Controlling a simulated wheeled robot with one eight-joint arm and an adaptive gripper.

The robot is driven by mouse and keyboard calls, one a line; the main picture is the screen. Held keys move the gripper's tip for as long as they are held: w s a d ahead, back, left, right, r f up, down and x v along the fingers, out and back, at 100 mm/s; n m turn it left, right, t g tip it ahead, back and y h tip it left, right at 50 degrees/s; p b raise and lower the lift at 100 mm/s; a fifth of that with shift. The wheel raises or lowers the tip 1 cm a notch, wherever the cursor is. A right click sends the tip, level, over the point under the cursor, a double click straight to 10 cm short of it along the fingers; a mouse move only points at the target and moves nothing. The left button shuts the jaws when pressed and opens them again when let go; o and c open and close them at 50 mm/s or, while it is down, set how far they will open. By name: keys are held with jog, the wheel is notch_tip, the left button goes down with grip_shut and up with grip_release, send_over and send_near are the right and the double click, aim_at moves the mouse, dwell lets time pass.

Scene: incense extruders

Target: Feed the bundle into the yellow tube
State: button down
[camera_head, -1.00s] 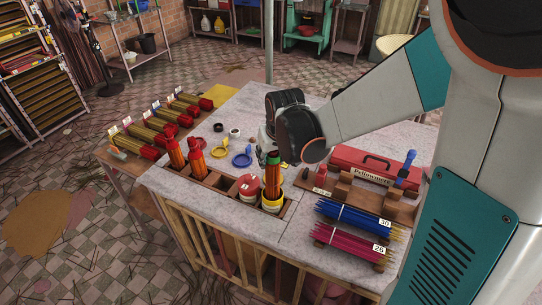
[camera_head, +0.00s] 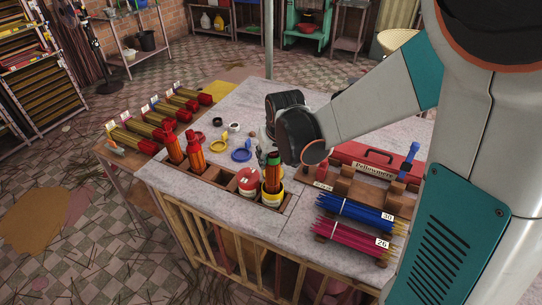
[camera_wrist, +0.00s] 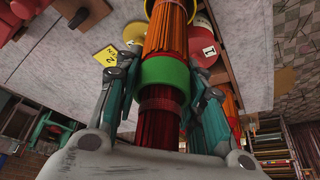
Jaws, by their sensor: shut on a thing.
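The bundle (camera_head: 273,176) is a roll of orange-red sticks with a green band near its top. It stands roughly upright over the yellow tube (camera_head: 272,200), which sits in a slot at the table's front edge. The bundle's lower end appears to be within the tube's mouth; how deep it reaches is hidden. My gripper (camera_head: 273,153) is shut on the bundle's upper part. In the wrist view, my gripper's fingers (camera_wrist: 160,85) flank the green band of the bundle (camera_wrist: 168,30), and a yellow rim shows beyond it at the top edge.
A red-topped tube marked 1 (camera_head: 248,182) stands close left of the yellow tube. Two red-capped orange bundles (camera_head: 195,155) stand further left. Blue sticks (camera_head: 352,213), pink sticks (camera_head: 350,236) and a red toolbox (camera_head: 370,160) lie to the right. Blue and yellow rings lie behind.

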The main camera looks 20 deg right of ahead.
aim_at(271, 175)
jog(key=shift+f+b, duration=3.4)
jog(key=shift+f, duration=0.85)
jog(key=shift+r, duration=0.1)
jog(key=c, duration=1)
grip_release()
jog(key=shift+o, duration=0.2)
jog(key=shift+r, duration=0.1)
jog(key=shift+r+p, duration=3.15)
jog(key=shift+r, duration=0.8)
